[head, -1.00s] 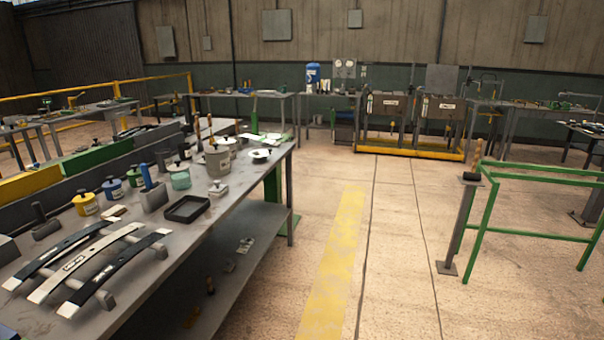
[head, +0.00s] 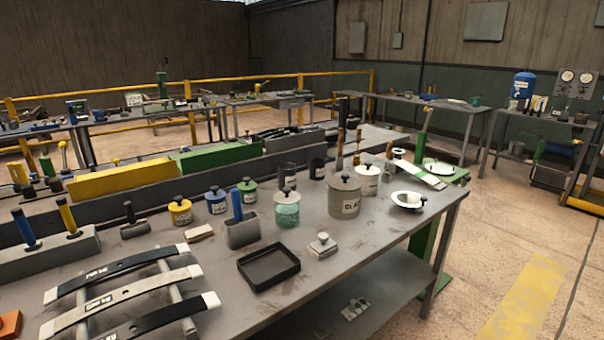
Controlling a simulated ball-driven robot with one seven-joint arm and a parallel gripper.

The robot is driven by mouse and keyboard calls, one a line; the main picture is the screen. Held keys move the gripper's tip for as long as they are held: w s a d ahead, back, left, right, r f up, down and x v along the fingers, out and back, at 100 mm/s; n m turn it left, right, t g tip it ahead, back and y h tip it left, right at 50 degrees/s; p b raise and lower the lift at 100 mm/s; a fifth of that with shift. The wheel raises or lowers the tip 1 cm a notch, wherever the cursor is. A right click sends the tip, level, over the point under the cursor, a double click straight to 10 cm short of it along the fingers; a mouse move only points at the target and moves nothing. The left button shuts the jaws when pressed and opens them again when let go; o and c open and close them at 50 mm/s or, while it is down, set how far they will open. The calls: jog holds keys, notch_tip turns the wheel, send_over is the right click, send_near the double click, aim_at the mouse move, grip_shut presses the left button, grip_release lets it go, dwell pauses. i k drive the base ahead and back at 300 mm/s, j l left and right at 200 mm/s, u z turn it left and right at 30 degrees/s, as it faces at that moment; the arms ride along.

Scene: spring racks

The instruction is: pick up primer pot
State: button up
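Several lidded pots stand upright on the grey workbench (head: 340,258). A large grey pot (head: 344,200) with a knobbed lid carries a label too small to read surely. A cream pot (head: 368,182) stands just behind it to the right. A teal jar (head: 287,214) with a pale lid stands left of the grey pot. Smaller yellow (head: 180,212), blue (head: 216,203) and green (head: 246,192) pots with dark knobs stand further left. I cannot read which one is the primer pot. My gripper is not in view.
A black tray (head: 268,268), a small lidded grey box (head: 322,246), a grey holder (head: 241,232) with a blue handle, and a white dish (head: 408,201) stand near the pots. Leaf springs (head: 120,300) lie front left. The floor (head: 480,260) right of the bench is open.

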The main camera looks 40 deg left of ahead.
aim_at(287, 171)
jog(key=i+l+u, duration=0.1)
jog(key=i+u, duration=0.35)
jog(key=i+l+u, duration=0.25)
jog(key=u, duration=0.2)
jog(key=i+l+u, duration=0.65)
jog(key=l+u, duration=0.25)
